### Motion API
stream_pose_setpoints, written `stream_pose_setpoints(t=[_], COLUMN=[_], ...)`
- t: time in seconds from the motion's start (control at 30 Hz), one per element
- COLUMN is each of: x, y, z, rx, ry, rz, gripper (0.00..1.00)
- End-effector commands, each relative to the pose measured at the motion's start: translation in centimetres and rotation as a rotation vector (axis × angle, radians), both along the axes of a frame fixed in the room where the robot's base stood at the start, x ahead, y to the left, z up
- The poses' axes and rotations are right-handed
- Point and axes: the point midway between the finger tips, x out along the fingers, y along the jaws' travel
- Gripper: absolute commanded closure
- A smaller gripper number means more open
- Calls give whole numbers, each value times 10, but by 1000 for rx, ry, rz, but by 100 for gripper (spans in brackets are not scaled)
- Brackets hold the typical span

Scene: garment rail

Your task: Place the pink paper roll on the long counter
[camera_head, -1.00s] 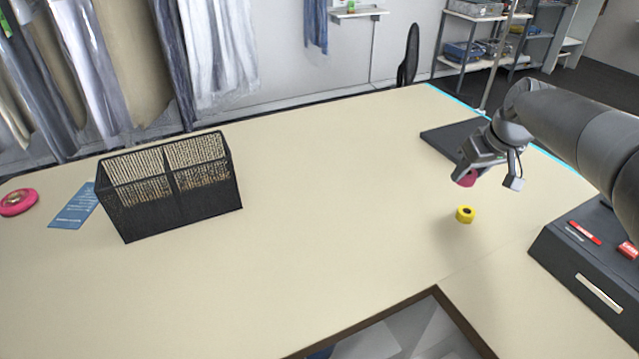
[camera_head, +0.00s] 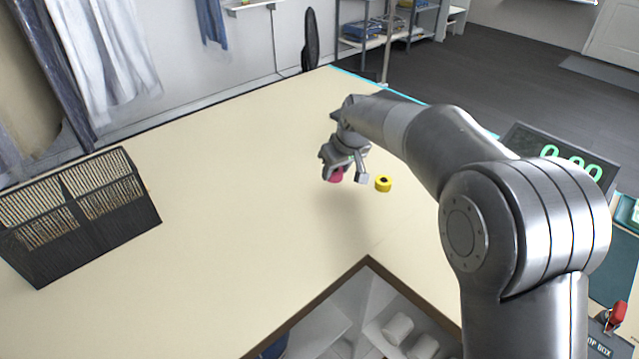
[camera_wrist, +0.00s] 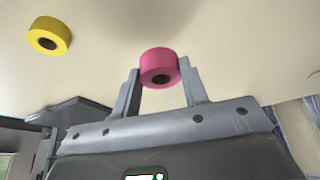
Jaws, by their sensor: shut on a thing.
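The pink paper roll (camera_wrist: 158,62) sits between the two fingers of my gripper (camera_wrist: 159,72) in the wrist view, with its dark core hole showing. In the head view my gripper (camera_head: 346,179) is shut on the pink roll (camera_head: 335,176), over the cream long counter (camera_head: 230,180). A soft shadow lies on the counter below it. The roll looks held above the surface, but the gap is hard to judge. A yellow roll (camera_head: 383,184) lies on the counter just right of my gripper; it also shows in the wrist view (camera_wrist: 49,36).
A black mesh basket (camera_head: 75,215) stands on the counter at the left. A framed opening (camera_head: 350,310) with white rolls inside is at the front. A dark display with green digits (camera_head: 560,155) is at the right, behind my arm. The counter's middle is clear.

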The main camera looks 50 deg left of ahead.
Motion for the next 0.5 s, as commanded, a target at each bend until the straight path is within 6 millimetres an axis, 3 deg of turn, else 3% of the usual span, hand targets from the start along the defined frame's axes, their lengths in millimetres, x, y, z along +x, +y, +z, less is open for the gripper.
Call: stream_pose_setpoints(t=[0.2,0.37,0.5], x=[-15,-17,-17], y=[29,32,31], z=[-19,-27,-46], rx=[0,-1,-3], ry=[0,1,1], rz=[1,-1,-1], gripper=[82,82,82])
